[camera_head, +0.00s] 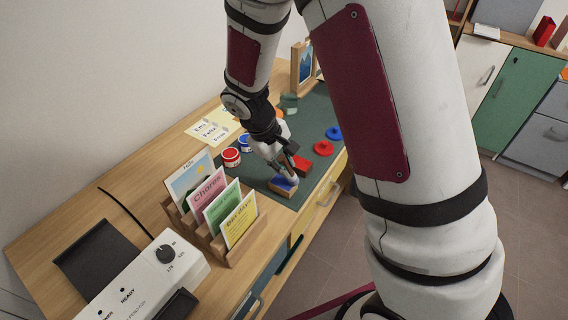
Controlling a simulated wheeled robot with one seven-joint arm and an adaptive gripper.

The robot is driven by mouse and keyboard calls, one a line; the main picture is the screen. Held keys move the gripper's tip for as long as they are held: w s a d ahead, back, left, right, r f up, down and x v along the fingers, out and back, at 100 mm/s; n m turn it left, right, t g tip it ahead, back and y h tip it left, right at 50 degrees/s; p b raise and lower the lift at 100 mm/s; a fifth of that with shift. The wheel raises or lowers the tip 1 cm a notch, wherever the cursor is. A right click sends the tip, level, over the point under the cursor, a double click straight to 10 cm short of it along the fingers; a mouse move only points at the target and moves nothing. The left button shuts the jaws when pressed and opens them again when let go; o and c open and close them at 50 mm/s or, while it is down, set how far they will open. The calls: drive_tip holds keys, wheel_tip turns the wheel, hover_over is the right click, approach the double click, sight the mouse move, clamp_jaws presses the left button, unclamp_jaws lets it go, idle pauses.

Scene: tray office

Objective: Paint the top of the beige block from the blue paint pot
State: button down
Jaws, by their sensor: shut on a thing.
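A beige block (281,191) lies on the dark green mat (317,106), near the front edge of the desk. Its upper face shows blue, with beige wood along its front side. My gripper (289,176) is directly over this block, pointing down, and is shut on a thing. The fingers hide the held thing, so I cannot make out its shape or whether it touches the block. The blue paint pot (245,142) stands behind and left of my gripper, beside a red-and-white pot (231,157).
A red disc (323,148) and blue disc (333,132) lie farther right. A wooden card rack (232,247) stands front left. A picture frame (302,64) stands at the back.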

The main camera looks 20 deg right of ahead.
drive_tip(key=shift+s+d+r, duration=0.1)
drive_tip(key=shift+s+r, duration=0.15)
drive_tip(key=shift+r, duration=0.05)
drive_tip(key=shift+w+r+p, duration=0.15)
drive_tip(key=shift+r+p, duration=0.4)
drive_tip(key=shift+r, duration=0.3)
drive_tip(key=shift+r+p, duration=0.3)
drive_tip(key=shift+r, duration=0.05)
drive_tip(key=shift+r+p, duration=1.8)
drive_tip(key=shift+r, duration=0.75)
drive_tip(key=shift+f, duration=0.15)
drive_tip(key=shift+f, duration=0.3)
drive_tip(key=shift+r, duration=0.15)
